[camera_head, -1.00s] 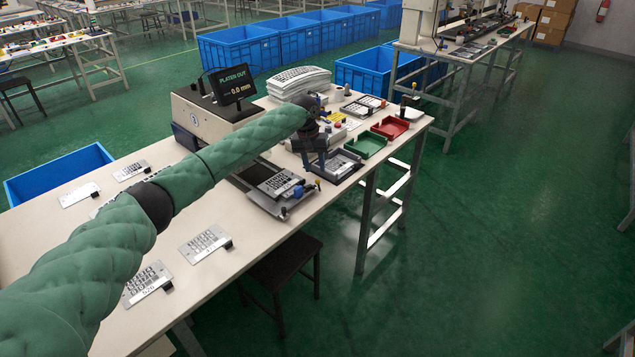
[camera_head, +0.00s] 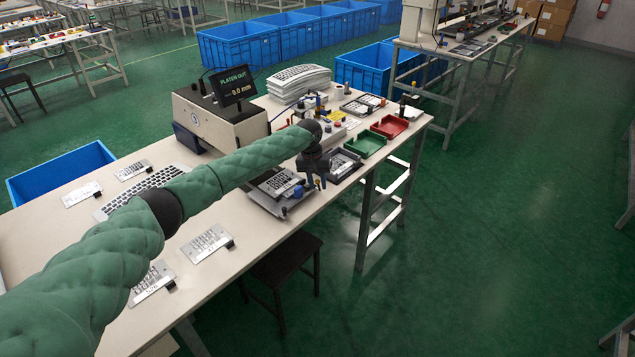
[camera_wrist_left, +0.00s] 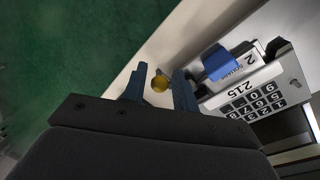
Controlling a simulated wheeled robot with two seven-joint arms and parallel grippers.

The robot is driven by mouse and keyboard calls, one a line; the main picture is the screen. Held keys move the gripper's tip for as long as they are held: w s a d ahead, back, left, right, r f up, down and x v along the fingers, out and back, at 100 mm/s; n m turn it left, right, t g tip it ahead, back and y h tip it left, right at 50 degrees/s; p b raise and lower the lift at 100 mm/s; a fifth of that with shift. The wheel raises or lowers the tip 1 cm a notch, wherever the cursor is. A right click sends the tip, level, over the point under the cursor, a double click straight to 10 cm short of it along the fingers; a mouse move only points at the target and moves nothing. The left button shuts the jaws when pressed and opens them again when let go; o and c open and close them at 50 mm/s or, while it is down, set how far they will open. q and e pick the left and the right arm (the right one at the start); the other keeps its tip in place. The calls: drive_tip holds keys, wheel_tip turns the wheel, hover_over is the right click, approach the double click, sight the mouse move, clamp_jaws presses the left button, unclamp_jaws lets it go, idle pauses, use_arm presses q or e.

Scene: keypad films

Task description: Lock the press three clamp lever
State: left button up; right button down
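A yellow ball knob (camera_wrist_left: 160,84), which looks like the end of the clamp lever, shows between the two blue fingers of my left gripper (camera_wrist_left: 160,72) in the left wrist view. The fingers are apart and I see no clear contact with the knob. In the head view my left gripper (camera_head: 315,182) is over the front edge of the press fixture (camera_head: 268,200). A keypad plate (camera_head: 278,183) lies on the fixture. The lever's arm is mostly hidden. My right gripper is out of view.
The press housing with a "PLATEN OUT 0.0 mm" display (camera_head: 232,86) stands behind the fixture. A grey tray (camera_head: 345,162), green tray (camera_head: 366,145) and red tray (camera_head: 389,127) lie to the right. Loose keypad plates (camera_head: 207,243) lie on the table's left part.

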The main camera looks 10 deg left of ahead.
use_arm(q)
clamp_jaws()
drive_tip(key=shift+s+a+f+t+h, duration=0.1)
drive_tip(key=shift+s+f+t+h, duration=0.05)
drive_tip(key=shift+s+t+h, duration=0.2)
drive_tip(key=shift+s+f+t+h+p, duration=0.1)
drive_tip(key=shift+t+h+p, duration=0.15)
drive_tip(key=shift+t+p, duration=0.15)
drive_tip(key=shift+s+a+t, duration=0.1)
drive_tip(key=shift+a+t, duration=0.05)
drive_tip(key=shift+t, duration=0.1)
drive_tip(key=shift+h, duration=0.3)
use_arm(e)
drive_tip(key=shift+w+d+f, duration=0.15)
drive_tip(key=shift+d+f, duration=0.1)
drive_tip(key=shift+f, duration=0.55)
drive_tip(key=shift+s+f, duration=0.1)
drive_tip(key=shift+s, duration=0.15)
use_arm(q)
drive_tip(key=shift+o, duration=1.4)
unclamp_jaws()
drive_tip(key=shift+a, duration=0.1)
